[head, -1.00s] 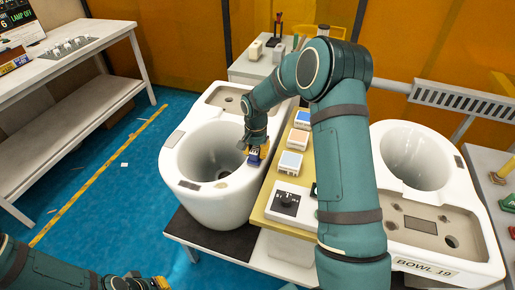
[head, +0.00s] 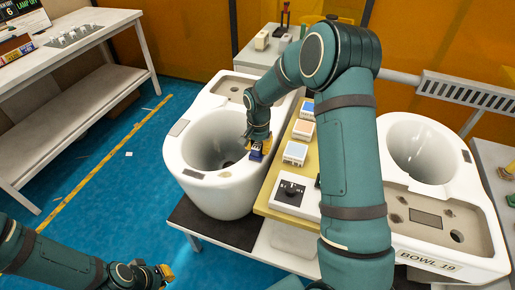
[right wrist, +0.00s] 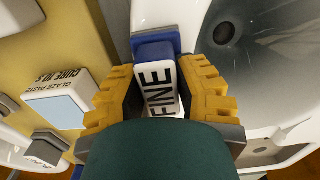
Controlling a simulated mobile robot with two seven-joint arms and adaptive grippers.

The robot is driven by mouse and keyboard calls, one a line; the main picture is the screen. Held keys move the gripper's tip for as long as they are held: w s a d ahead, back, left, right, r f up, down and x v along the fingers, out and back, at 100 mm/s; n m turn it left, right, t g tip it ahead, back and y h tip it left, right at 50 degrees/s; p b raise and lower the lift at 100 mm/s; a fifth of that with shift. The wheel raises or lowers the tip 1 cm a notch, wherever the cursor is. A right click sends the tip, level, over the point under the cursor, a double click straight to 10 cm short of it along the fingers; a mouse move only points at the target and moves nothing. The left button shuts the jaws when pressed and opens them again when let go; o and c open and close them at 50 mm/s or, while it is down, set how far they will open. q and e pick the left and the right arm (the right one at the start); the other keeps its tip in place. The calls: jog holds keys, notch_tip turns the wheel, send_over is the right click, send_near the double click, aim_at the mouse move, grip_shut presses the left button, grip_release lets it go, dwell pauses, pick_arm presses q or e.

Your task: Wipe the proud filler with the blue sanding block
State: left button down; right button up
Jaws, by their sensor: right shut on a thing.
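My right gripper (head: 257,147) is shut on the blue sanding block (head: 256,155), at the right inner rim of the left white toilet bowl (head: 187,150). In the right wrist view the block (right wrist: 153,49) has a blue end and a white face marked FINE, between the yellow fingers of the right gripper (right wrist: 160,85). I cannot tell whether the block touches the rim. A grey patch (head: 193,174) shows on the bowl's front rim, but I cannot tell whether it is the filler. My left gripper (head: 163,273) is low at the left, its opening unclear.
A yellow board (head: 272,190) beside the bowl carries several small boxes and a white unit with a black knob (head: 290,190). A second bowl (head: 462,228), labelled BOWL 19, stands at right. A white table (head: 100,30) is at far left, with blue floor between.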

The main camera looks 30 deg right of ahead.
jog(key=shift+w+d+f, duration=0.15)
jog(key=shift+w+d, duration=0.55)
jog(key=shift+d, duration=0.25)
jog(key=shift+w+d+p, duration=0.2)
jog(key=shift+w+d, duration=0.85)
jog(key=shift+d, duration=0.2)
jog(key=shift+w+d+p, duration=0.15)
jog(key=shift+w+d, duration=0.85)
jog(key=shift+d, duration=0.25)
notch_tip(320, 180, up, 2)
jog(key=shift+w+p, duration=0.1)
jog(key=shift+p, duration=0.5)
grip_shut()
jog(key=shift+r+p, duration=1.3)
jog(key=shift+r, duration=0.95)
jog(key=shift+r+p, duration=0.95)
jog(key=shift+r, duration=0.5)
